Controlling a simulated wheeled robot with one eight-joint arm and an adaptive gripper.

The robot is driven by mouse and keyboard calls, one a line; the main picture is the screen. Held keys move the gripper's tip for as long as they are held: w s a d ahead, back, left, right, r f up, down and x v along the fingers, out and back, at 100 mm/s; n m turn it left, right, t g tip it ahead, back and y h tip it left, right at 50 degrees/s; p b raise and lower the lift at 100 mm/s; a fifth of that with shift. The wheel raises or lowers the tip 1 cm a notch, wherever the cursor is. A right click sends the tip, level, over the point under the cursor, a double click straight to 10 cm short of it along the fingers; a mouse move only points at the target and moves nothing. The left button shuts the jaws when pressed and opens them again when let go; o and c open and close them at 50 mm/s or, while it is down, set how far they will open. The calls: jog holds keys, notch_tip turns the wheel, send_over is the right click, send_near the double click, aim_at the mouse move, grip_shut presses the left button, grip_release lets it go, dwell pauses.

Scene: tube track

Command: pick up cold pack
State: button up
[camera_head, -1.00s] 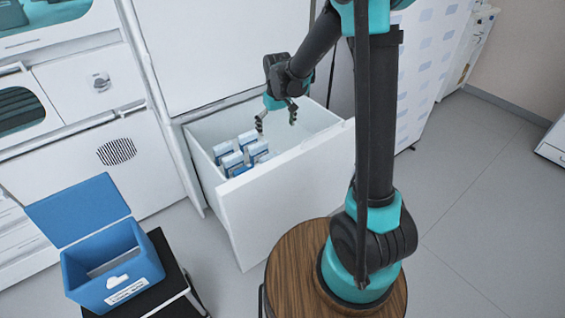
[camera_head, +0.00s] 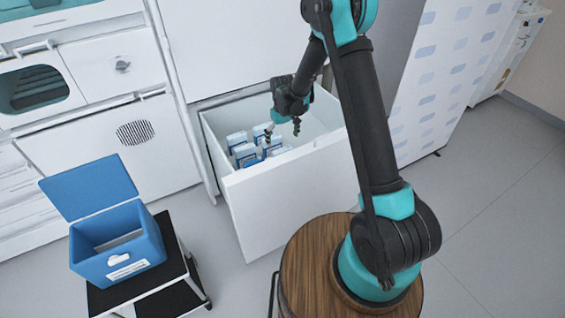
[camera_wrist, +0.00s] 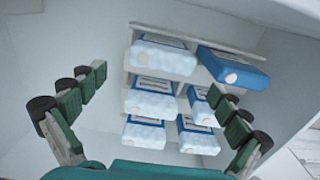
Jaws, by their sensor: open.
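Several cold packs, pale blue and white with labels, stand in a rack in the open white drawer (camera_head: 292,187). In the wrist view, one cold pack (camera_wrist: 163,58) is at the upper left of the group, beside a solid blue, tilted pack (camera_wrist: 234,68). More packs (camera_wrist: 151,103) stand in rows nearer to me. My gripper (camera_head: 282,132) is open and empty, reaching down into the drawer at the packs' right side. In the wrist view its fingers (camera_wrist: 157,84) spread on both sides of the group. The right finger overlaps one pack; I cannot tell whether it touches.
An open blue cooler box (camera_head: 117,243) stands on a small black-topped cart (camera_head: 185,283) at the left. White cabinets (camera_head: 100,140) line the back left. The drawer walls surround the gripper. The floor at the right is clear.

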aim_at(282, 149)
jog(key=shift+s+a+f, duration=0.1)
jog(key=shift+s+f, duration=0.05)
jog(key=shift+f, duration=1.8)
jog(key=shift+s+f, duration=0.1)
jog(key=shift+f, duration=1.85)
jog(key=c, duration=1.2)
